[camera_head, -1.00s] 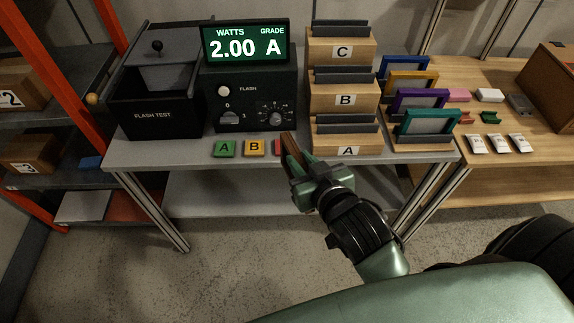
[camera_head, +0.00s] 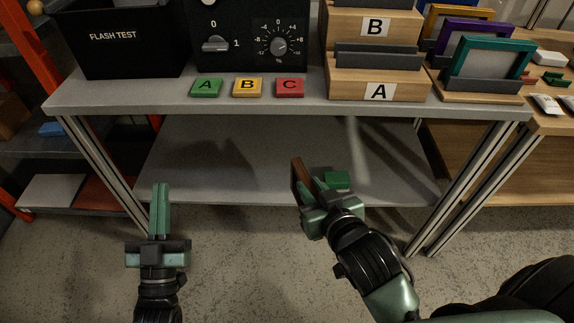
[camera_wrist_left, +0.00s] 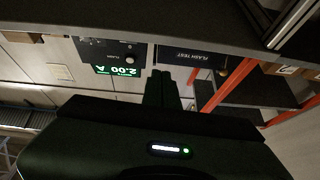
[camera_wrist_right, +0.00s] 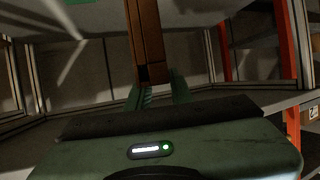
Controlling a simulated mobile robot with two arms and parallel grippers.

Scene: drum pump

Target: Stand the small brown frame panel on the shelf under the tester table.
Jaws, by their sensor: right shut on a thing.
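My right gripper (camera_head: 318,186) is shut on the small brown frame panel (camera_head: 297,178). It holds the panel in front of the grey shelf (camera_head: 230,160), below the top of the tester table (camera_head: 330,109). In the right wrist view the panel (camera_wrist_right: 150,40) stands up edge-on between the fingers (camera_wrist_right: 158,95). I cannot tell whether the panel touches the shelf. My left gripper (camera_head: 160,198) is shut and empty, in front of the table's left part. Its fingers (camera_wrist_left: 162,88) are together in the left wrist view.
Table legs (camera_head: 105,175) flank the shelf, whose visible surface is bare. Green A (camera_head: 206,87), yellow B (camera_head: 247,87) and red C (camera_head: 289,87) blocks lie along the table's front. A wooden rack (camera_head: 378,92) and framed panels (camera_head: 487,60) stand to the right.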

